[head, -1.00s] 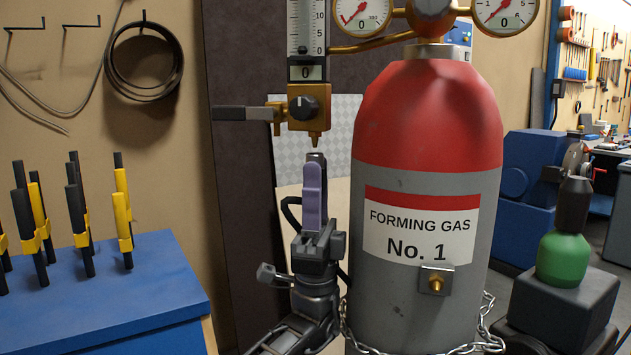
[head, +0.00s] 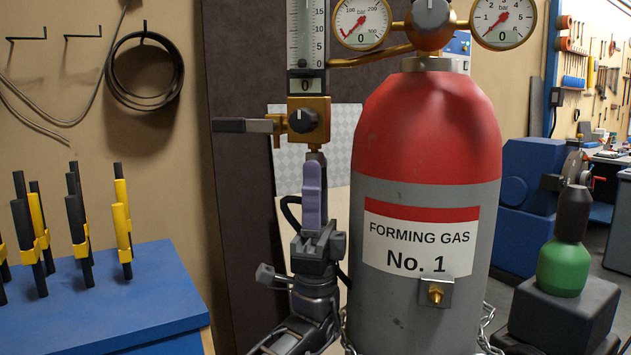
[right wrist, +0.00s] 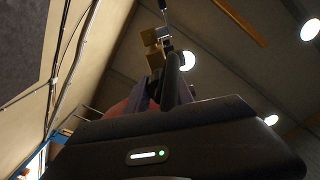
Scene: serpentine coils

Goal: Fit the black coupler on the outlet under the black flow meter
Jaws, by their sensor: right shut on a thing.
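The black flow meter (head: 305,60) stands upright left of the gas cylinder, with a brass valve block (head: 309,121) below its "0" counter. The outlet points down under this block; its tip is now hidden. My right gripper (head: 315,170), with purple fingers, comes up from below and is shut on the black coupler (head: 316,156). Only the coupler's top end shows above the fingers, right under the block, at the outlet. I cannot tell how far it is seated. In the right wrist view, the coupler (right wrist: 173,75) rises between the fingers towards the brass block (right wrist: 155,45). My left gripper is not in view.
The red and grey cylinder (head: 425,220) stands close to the right of my gripper, with a chain (head: 487,325) around it. A lever handle (head: 243,126) sticks out left of the block. A blue bench (head: 110,295) with black and yellow rods is at left.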

